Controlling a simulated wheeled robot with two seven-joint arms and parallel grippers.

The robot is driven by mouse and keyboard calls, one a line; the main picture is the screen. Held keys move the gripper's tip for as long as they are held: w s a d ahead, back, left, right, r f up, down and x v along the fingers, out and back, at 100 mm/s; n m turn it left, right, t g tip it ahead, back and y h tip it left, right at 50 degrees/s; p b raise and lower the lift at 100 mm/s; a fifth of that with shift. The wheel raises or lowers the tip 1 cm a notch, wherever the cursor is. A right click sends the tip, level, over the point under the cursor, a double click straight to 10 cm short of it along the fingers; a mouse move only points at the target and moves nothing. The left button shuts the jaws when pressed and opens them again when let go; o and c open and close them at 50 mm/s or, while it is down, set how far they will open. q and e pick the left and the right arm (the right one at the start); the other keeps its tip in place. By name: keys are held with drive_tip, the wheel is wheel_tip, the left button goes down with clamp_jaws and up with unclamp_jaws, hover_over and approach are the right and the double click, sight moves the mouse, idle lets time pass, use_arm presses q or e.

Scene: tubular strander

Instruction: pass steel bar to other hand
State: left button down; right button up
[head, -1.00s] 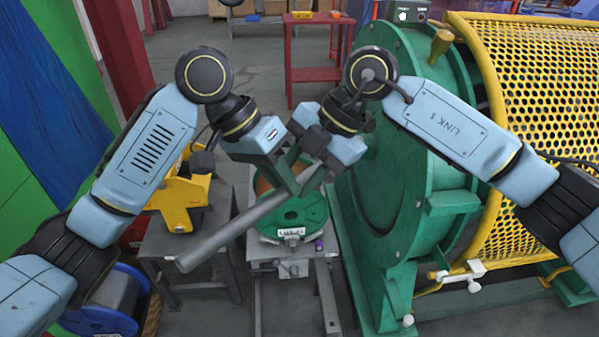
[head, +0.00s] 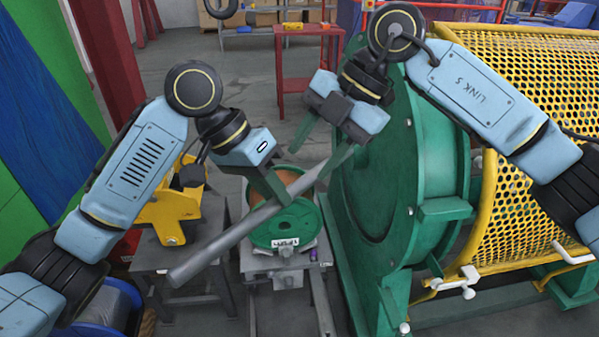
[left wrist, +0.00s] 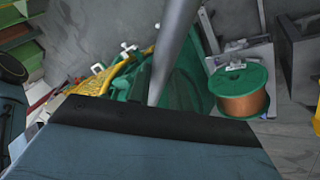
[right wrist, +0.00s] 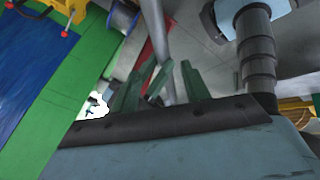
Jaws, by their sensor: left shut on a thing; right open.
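The steel bar (head: 222,241) is a long grey rod. It slants from lower left to upper right in the head view, above the green spool. My left gripper (head: 276,188) is shut on it, closer to its upper right end. My right gripper (head: 308,163) is open above that upper end, its green fingers spread apart. It appears clear of the bar, though the nearer finger overlaps the bar's end in the picture. The bar also shows in the left wrist view (left wrist: 175,42) and between green fingers in the right wrist view (right wrist: 156,30).
A green-flanged spool with copper-coloured winding (head: 283,228) sits on a stand below the bar. A large green machine disc (head: 385,150) and yellow mesh guard (head: 530,90) stand close on the right. A yellow fixture (head: 168,210) is at left. A red table (head: 305,85) stands behind.

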use_arm(q)
drive_tip(key=shift+r, duration=0.15)
drive_tip(key=shift+d, duration=0.15)
use_arm(e)
drive_tip(key=d, duration=1.1)
use_arm(q)
drive_tip(key=d+f, duration=0.5)
drive_tip(key=d, duration=0.3)
drive_tip(key=shift+d, duration=0.15)
use_arm(e)
drive_tip(key=x, duration=1.2)
drive_tip(key=shift+w, duration=0.45)
drive_tip(key=shift+d, duration=0.1)
